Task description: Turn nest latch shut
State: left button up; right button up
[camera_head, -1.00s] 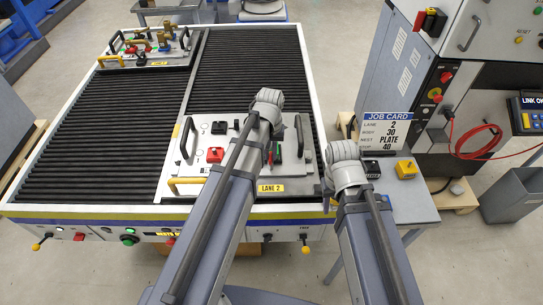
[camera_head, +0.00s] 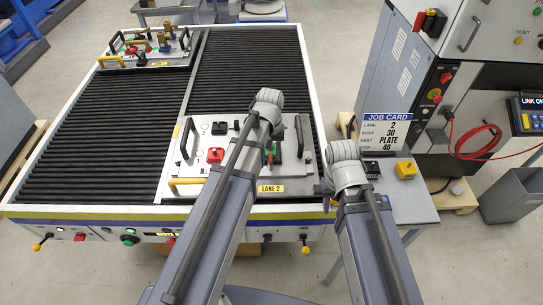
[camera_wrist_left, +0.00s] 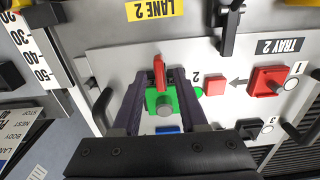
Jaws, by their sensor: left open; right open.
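The nest latch appears as a red lever (camera_wrist_left: 159,72) on a green block (camera_wrist_left: 151,101) with a round grey knob (camera_wrist_left: 166,110), in the left wrist view. The lever points away from my gripper, toward the LANE 2 label. My left gripper (camera_wrist_left: 158,84) is open, with one dark finger on each side of the green block; contact cannot be told. In the head view my left gripper (camera_head: 274,140) is over the right part of the lane 2 tray (camera_head: 228,180), and my arm partly hides the latch. My right gripper (camera_head: 328,190) is mostly hidden by its wrist, beside the tray's right edge.
A red block (camera_wrist_left: 268,80) at mark 1 and a smaller red block (camera_wrist_left: 215,86) by mark 2 lie beside the latch. Black tray handles (camera_head: 187,138) stand at the sides. A job card (camera_head: 388,131) stands on the side table at right.

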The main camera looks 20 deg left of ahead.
aim_at(270, 156)
pick_arm(q)
jog(key=shift+r+p, duration=2.2)
jog(key=shift+r, duration=0.2)
jog(key=s+d+f+m+b, duration=0.2)
jog(key=s+d+m, duration=0.1)
jog(key=s+d, duration=0.2)
jog(key=s+d+f+m+y+b, duration=0.1)
jog(key=s+d+f+m+b, duration=0.1)
jog(key=s+d, duration=0.3)
jog(key=s+m, duration=0.1)
jog(key=s, duration=0.3)
jog(key=shift+s+d+m, duration=0.2)
jog(key=shift+d+m, duration=0.05)
jog(key=shift+m, duration=0.15)
